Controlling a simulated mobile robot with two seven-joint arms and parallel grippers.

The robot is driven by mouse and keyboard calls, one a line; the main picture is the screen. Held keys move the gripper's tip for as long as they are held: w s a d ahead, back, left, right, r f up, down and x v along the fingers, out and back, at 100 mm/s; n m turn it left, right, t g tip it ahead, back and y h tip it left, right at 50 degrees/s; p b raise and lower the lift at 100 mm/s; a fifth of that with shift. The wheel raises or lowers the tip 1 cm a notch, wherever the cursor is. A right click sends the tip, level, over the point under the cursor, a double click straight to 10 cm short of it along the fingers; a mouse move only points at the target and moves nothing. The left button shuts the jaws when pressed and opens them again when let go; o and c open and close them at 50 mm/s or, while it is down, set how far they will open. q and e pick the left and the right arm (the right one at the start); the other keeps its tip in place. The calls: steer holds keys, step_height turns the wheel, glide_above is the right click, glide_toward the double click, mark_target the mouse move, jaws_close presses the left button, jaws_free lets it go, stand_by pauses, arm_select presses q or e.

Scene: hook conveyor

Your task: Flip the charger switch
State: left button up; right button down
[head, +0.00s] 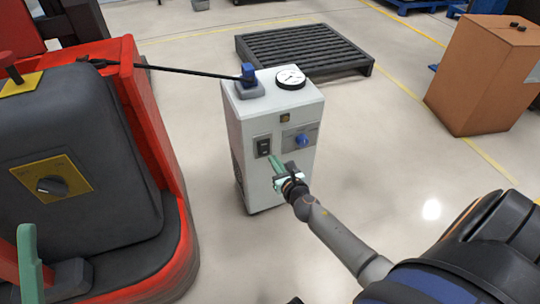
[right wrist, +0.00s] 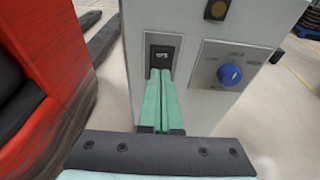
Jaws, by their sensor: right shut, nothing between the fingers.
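The charger (head: 256,180) is a white upright cabinet on the floor, its front facing me. The charger switch (head: 263,146) is a black rocker in a dark frame on the left of its front panel. In the right wrist view the switch (right wrist: 161,55) is straight ahead. My right gripper (head: 272,157) is shut and empty, its green fingers together. In the right wrist view its fingertips (right wrist: 160,72) overlap the switch's lower edge; I cannot tell whether they touch. My left gripper (head: 27,240) shows only as a green finger at the lower left; its opening is not clear.
A blue knob (head: 302,141) sits right of the switch. A blue plug (head: 248,73) with a black cable and a round gauge (head: 290,78) are on top. A red and grey vehicle (head: 80,165) stands left, a black pallet (head: 300,48) behind, and a cardboard box (head: 483,75) right.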

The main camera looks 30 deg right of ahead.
arm_select(q)
steer(key=r+p, duration=0.1)
steer(key=r, duration=0.2)
steer(key=shift+a+p, duration=0.2)
steer(key=shift+p, duration=0.2)
arm_select(e)
steer(key=s+a+r, duration=0.1)
steer(key=s+r, duration=0.2)
steer(key=s, duration=0.2)
steer(key=shift+s, duration=0.4)
arm_select(q)
steer(key=shift+f+t+y, duration=0.1)
steer(key=shift+t+y, duration=0.2)
steer(key=shift+y, duration=0.1)
arm_select(e)
steer(key=shift+a+r, duration=0.1)
steer(key=shift+a, duration=0.05)
